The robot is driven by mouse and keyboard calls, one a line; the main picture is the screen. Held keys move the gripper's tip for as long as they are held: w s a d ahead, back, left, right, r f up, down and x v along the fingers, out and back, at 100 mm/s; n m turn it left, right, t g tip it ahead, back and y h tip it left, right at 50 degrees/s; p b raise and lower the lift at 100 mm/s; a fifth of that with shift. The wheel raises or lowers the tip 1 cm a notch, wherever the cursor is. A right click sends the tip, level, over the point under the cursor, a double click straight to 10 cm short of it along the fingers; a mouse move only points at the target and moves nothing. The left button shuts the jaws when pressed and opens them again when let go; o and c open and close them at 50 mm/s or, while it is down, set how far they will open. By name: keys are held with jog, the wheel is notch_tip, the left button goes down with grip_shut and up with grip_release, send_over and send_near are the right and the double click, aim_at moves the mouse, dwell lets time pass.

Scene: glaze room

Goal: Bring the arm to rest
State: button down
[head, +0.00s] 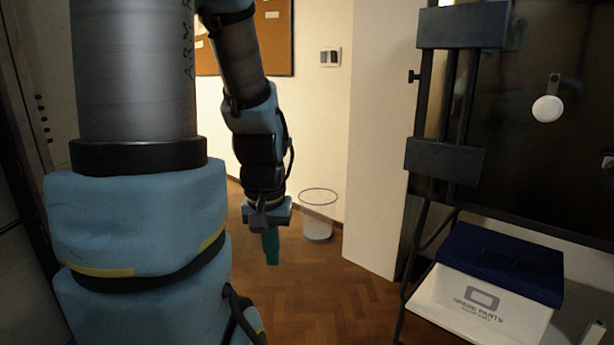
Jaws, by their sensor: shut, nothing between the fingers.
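My gripper (270,245) hangs at the end of my arm in the head view, left of the middle, pointing down over the wooden floor. Its teal fingers are together with nothing between them. My blue and grey arm fills the left of the view and bends down toward the gripper. The gripper appears clear of the things around it.
A wire-rimmed bin (318,238) stands by the wall behind the gripper, to its right. A dark stand (445,160) and a white spare parts box (480,302) with a blue lid (500,262) are at the right. Floor (330,300) in the middle is free.

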notch_tip(320, 180, up, 20)
jog(key=p, duration=1.7)
jog(key=shift+f, duration=0.15)
dwell(0.3)
